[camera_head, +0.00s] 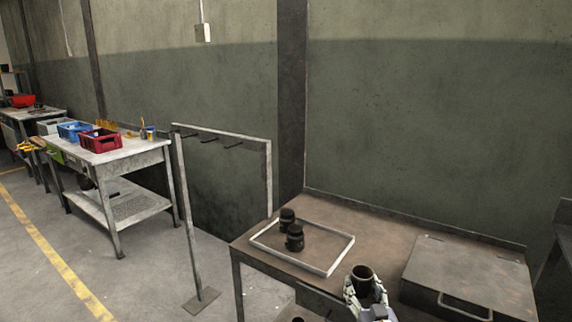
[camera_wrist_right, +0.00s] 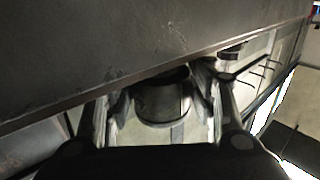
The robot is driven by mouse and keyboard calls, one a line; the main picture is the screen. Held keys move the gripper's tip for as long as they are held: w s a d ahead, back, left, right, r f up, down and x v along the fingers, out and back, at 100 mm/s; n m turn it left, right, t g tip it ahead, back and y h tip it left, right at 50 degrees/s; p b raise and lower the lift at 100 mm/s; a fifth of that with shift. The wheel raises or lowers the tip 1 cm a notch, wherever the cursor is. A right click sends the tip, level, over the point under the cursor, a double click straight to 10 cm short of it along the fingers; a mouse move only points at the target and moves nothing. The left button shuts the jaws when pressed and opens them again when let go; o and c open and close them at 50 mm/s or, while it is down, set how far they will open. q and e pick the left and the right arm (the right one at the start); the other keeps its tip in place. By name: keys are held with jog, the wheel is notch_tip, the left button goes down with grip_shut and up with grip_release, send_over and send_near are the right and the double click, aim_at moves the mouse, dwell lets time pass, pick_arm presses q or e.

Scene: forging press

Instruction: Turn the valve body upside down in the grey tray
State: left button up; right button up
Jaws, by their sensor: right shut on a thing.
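My right gripper (camera_head: 366,292) is shut on a dark, round, hollow piece, which looks like a valve body (camera_head: 362,273). Its open end faces up, and it is held near the table's front edge, to the right of and nearer than the tray. In the right wrist view the valve body (camera_wrist_right: 162,103) sits between the two fingers of the right gripper (camera_wrist_right: 160,108). The grey tray (camera_head: 326,249) lies on the table with a pale raised rim. Two dark pieces, a rear one (camera_head: 287,218) and a front one (camera_head: 295,240), stand upright at its left side. My left gripper is out of view.
The brown table (camera_head: 388,235) has a wide dark metal box (camera_head: 468,270) with a handle at its right. A metal rack with hooks (camera_head: 222,138) stands behind left. A workbench (camera_head: 130,155) with a red crate (camera_head: 100,140) and a blue crate (camera_head: 73,131) is farther left. The tray's right half is empty.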

aim_at(366, 266)
jog(key=shift+r+p, duration=0.55)
jog(key=shift+r, duration=0.2)
jog(key=shift+r+p, duration=0.35)
jog(key=shift+r, duration=0.05)
notch_tip(366, 266, up, 6)
jog(key=p, duration=0.5)
jog(key=shift+s+f, duration=0.1)
jog(key=shift+f, duration=0.05)
jog(key=s+a+f, duration=0.1)
jog(key=s+a, duration=0.1)
jog(key=s, duration=0.7)
jog(key=s+a, duration=0.2)
jog(key=s, duration=0.7)
jog(key=s+d+r, duration=0.1)
jog(key=s+r, duration=0.3)
jog(key=s, duration=0.3)
jog(key=s+d+r+h, duration=0.1)
jog(key=s+r, duration=0.2)
jog(key=s, duration=0.5)
jog(key=shift+s+d+r+m, duration=0.2)
jog(key=shift+s+r+m, duration=0.05)
jog(key=shift+r+m, duration=0.15)
